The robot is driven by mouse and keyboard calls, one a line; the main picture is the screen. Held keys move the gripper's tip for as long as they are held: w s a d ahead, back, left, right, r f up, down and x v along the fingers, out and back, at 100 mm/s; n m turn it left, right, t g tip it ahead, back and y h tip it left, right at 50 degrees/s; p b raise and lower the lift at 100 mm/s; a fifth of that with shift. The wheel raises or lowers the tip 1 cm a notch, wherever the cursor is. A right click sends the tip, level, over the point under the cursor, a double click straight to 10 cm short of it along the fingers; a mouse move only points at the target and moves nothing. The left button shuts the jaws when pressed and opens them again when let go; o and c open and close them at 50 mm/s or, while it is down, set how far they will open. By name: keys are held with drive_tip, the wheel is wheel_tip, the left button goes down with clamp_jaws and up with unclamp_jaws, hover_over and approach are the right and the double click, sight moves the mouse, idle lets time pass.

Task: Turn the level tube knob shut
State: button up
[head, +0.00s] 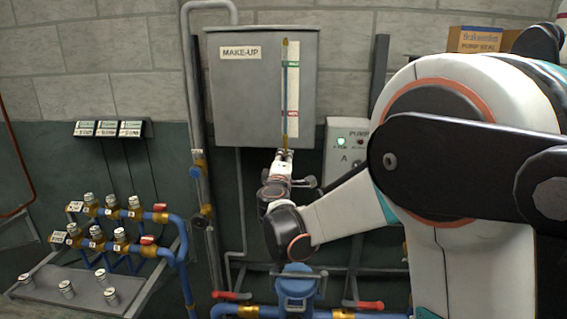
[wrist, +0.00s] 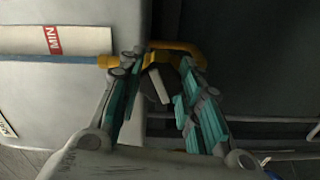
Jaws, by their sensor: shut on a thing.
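The level tube (head: 291,80) runs upright on the front of the grey MAKE-UP tank (head: 225,100), with a scale strip beside it and a brass end at the bottom. My gripper (head: 283,153) reaches up to the lower end of the tube. In the wrist view my gripper (wrist: 158,78) has its two teal-and-grey fingers on either side of the dark level tube knob (wrist: 152,80), which has a pale bar across it. The fingers are shut on the knob. Brass pipework (wrist: 182,48) passes just behind it. The fingers partly hide the knob; in the head view it is hidden.
A PUMP box (head: 346,135) with a lit green lamp is right of the tank's lower edge. Blue pipes with red-handled valves (head: 232,295) lie below. A manifold with several brass valves (head: 110,230) stands at left. My arm covers the right side.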

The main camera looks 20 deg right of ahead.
drive_tip(key=m, duration=0.4)
drive_tip(key=shift+s+m, duration=0.1)
drive_tip(key=shift+m, duration=0.3)
idle(0.4)
drive_tip(key=o, duration=1.1)
drive_tip(key=v, duration=1.2)
drive_tip(key=shift+d, duration=0.1)
